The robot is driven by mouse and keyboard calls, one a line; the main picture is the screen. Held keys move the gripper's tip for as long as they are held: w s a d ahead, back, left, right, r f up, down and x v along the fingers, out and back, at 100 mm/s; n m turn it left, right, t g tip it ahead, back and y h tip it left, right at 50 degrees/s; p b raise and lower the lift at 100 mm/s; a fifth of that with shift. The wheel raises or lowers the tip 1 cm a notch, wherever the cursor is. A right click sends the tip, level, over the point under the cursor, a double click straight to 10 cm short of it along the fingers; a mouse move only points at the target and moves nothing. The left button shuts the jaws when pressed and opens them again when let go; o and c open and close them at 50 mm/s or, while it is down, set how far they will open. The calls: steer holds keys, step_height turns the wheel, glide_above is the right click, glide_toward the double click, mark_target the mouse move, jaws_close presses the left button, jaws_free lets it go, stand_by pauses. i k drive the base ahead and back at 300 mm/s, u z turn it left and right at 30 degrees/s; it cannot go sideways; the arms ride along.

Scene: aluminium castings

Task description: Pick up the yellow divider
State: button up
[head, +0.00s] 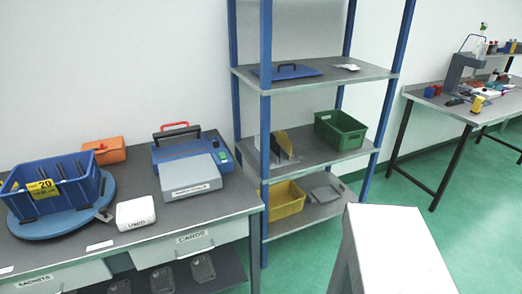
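The yellow divider (284,142) appears as a thin upright yellow panel on the middle shelf of the blue-posted rack. It stands beside grey upright panels (268,147), partly behind the rack's front left post. I cannot tell whether it touches them. Its lower part is partly hidden. My gripper is not in view.
A green crate (340,131) stands right of the divider on the same shelf (318,152). A yellow bin (284,199) sits on the shelf below. A table (215,203) with a blue bin (55,185) is at left. Green floor (455,226) is clear at right.

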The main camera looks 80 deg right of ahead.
mark_target(282, 138)
steer(key=u, duration=0.6)
steer(key=k, duration=2.75)
steer(key=z, duration=0.45)
